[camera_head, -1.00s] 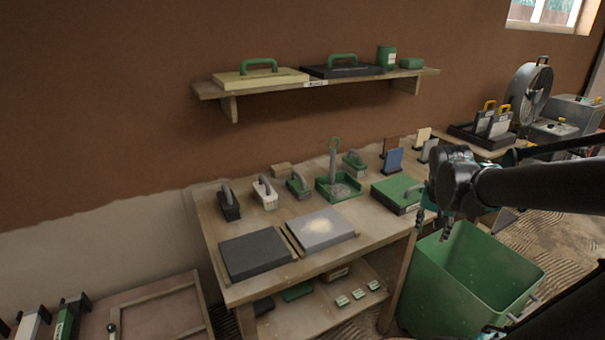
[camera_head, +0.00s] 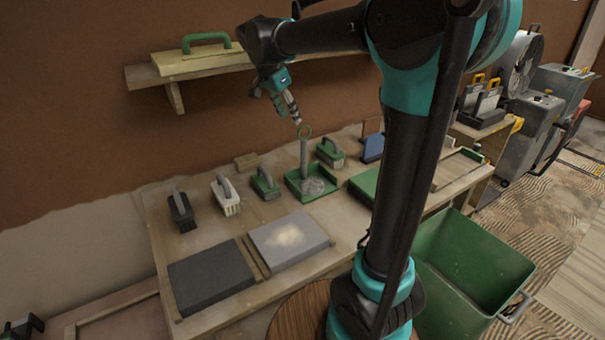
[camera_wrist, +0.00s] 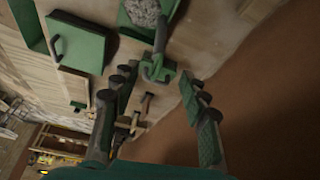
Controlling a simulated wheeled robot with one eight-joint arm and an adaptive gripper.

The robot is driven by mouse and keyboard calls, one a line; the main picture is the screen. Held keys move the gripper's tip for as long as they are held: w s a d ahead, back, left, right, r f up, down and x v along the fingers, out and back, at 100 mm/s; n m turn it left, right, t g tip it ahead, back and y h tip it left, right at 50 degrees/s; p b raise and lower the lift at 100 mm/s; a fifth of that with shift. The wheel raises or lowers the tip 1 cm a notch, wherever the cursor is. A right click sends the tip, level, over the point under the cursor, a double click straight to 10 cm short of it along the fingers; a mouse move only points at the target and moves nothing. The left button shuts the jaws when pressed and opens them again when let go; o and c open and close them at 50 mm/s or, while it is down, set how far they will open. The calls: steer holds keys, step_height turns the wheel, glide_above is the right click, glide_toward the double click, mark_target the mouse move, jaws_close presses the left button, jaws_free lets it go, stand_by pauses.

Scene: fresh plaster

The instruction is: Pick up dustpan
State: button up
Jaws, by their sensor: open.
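The dustpan (camera_head: 303,158) stands on the workbench in the head view, with a green pan, grey rubble in it and an upright grey handle ending in a green ring. My gripper (camera_head: 291,112) is open and empty, just above and slightly left of that ring. In the wrist view the dustpan's handle (camera_wrist: 161,38) runs down from the top toward the gap between the spread fingers of my gripper (camera_wrist: 160,78). The ring overlaps a green shape there. I see no contact with the fingers.
The workbench (camera_head: 165,262) holds several brushes beside the dustpan, such as a green one (camera_head: 265,184), and a grey slab (camera_head: 288,242) in front. A wall shelf (camera_head: 143,77) is behind my arm. A green bin (camera_head: 465,265) stands at the right.

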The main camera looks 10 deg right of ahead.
steer(key=x, duration=1.5)
steer(key=shift+d, duration=0.15)
jaws_close()
